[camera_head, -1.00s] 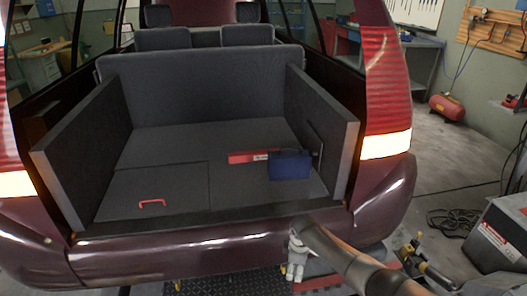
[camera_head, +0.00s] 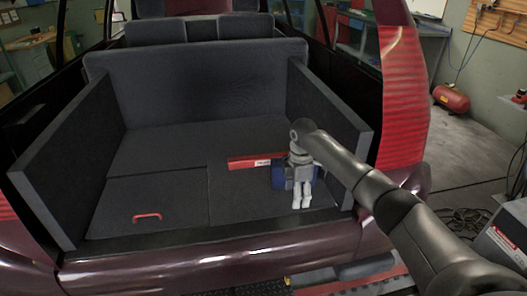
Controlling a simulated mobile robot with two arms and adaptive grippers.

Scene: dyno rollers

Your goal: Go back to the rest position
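My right gripper (camera_head: 302,196) hangs pointing down over the right side of the open car trunk (camera_head: 172,160), in front of a blue box (camera_head: 278,178). My gripper and arm hide most of the box. The gripper's fingers look close together, but I cannot tell whether they are shut or touch the box. My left gripper is out of view.
A red box (camera_head: 250,162) lies on the trunk floor beside the blue box. A floor panel with a red handle (camera_head: 147,217) is at the left. Trunk side panels (camera_head: 330,125) and the bumper (camera_head: 200,262) bound the space. A red compressor (camera_head: 451,98) stands far right.

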